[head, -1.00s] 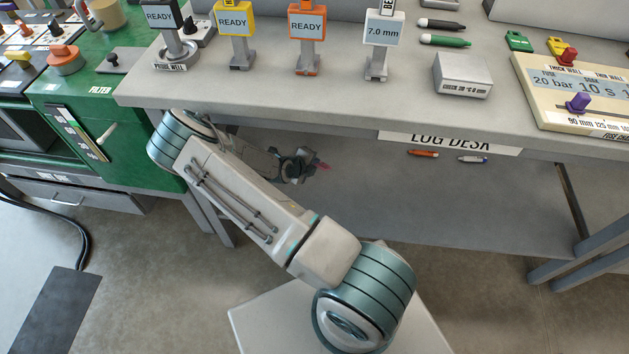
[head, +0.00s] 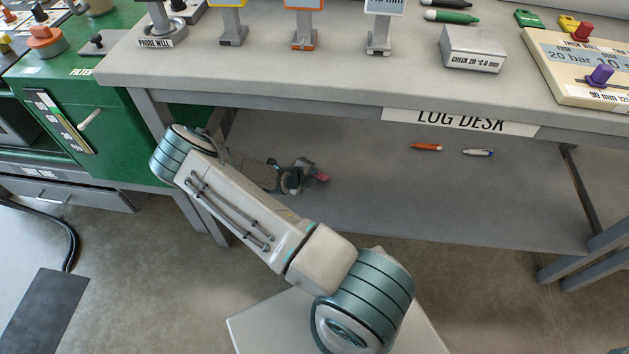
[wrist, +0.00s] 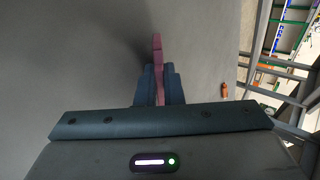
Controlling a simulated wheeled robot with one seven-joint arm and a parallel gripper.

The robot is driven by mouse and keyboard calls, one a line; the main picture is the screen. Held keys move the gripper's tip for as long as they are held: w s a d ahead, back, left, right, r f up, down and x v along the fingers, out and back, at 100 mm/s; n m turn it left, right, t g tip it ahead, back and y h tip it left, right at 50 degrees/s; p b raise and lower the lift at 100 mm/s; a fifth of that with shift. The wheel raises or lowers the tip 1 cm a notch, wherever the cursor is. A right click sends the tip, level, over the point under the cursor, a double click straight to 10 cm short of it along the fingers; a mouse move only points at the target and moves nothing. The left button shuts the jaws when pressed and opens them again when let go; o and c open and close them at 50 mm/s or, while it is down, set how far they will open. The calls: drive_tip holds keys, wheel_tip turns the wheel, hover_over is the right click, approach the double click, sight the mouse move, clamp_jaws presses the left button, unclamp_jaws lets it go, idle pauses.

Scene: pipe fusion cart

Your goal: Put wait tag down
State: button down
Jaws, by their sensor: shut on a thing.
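The wait tag, a thin pink-red piece, is held edge-on between the fingers of my gripper (wrist: 158,88). In the wrist view the tag (wrist: 157,45) sticks out past the fingertips over a plain grey surface. I cannot tell whether the tag touches the shelf. Any writing on it is hidden.
The desk top (head: 330,80) overhangs the shelf. A desk leg (head: 185,160) stands at left. The shelf's middle is clear.

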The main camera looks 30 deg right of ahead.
drive_tip(key=c, duration=1.7)
unclamp_jaws()
drive_tip(key=p+v, duration=0.5)
drive_tip(key=v, duration=0.2)
drive_tip(key=shift+r+p, duration=0.2)
drive_tip(key=shift+p, duration=0.15)
drive_tip(key=shift+s+a+r, duration=0.15)
drive_tip(key=shift+a, duration=0.25)
drive_tip(key=r+p, duration=0.2)
drive_tip(key=a+r+p, duration=0.1)
drive_tip(key=r+p, duration=0.2)
drive_tip(key=s+a+r+p, duration=0.1)
drive_tip(key=r+p, duration=0.1)
drive_tip(key=r, duration=0.1)
drive_tip(key=shift+p, duration=0.35)
